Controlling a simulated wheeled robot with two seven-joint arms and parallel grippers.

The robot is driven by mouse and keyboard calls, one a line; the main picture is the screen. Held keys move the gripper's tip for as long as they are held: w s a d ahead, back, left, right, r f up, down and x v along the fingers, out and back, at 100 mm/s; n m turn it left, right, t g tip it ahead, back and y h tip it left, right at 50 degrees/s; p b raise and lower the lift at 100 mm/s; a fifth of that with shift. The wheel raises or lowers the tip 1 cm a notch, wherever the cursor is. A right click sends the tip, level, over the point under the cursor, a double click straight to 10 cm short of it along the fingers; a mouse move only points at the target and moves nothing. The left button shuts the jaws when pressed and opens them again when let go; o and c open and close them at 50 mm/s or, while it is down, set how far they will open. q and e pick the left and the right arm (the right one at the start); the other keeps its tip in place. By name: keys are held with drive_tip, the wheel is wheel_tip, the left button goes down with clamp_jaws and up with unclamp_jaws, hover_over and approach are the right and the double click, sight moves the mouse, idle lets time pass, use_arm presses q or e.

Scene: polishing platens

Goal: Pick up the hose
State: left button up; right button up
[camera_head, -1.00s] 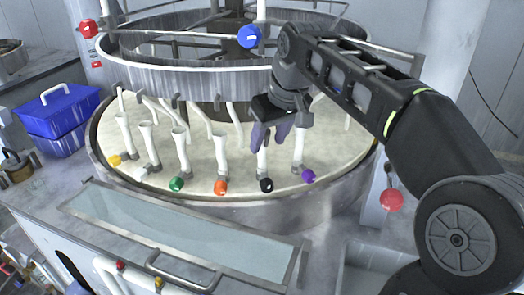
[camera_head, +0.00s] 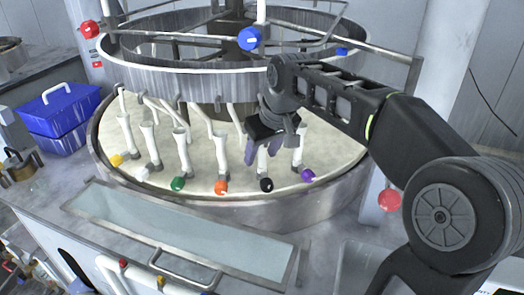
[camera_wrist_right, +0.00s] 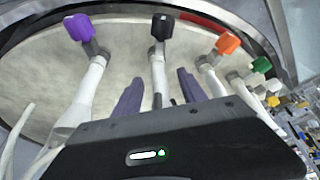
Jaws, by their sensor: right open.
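Several white hose-like tubes with coloured ends stand around the front of the round platen (camera_head: 150,185). Their ends are yellow, white, green (camera_head: 177,184), orange (camera_head: 221,187), black (camera_head: 266,185) and purple (camera_head: 308,175). I cannot tell which one is meant by the hose. My right gripper (camera_head: 262,154) is open, its purple fingers pointing down near the black-ended tube. In the right wrist view, the black-ended tube (camera_wrist_right: 157,62) shows between the two open fingers. The purple-ended tube (camera_wrist_right: 90,82) is left of them and the orange-ended one (camera_wrist_right: 212,78) right. My left gripper is out of view.
A grey metal ring (camera_head: 180,80) stands over the platen, above and behind the tubes. A long shallow glass-like panel (camera_head: 180,225) and a handle (camera_head: 185,270) lie in front. A blue box (camera_head: 62,110) is at the left. A red ball knob (camera_head: 389,200) is at the right.

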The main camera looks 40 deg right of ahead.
drive_tip(key=shift+c, duration=0.3)
clamp_jaws()
idle(0.5)
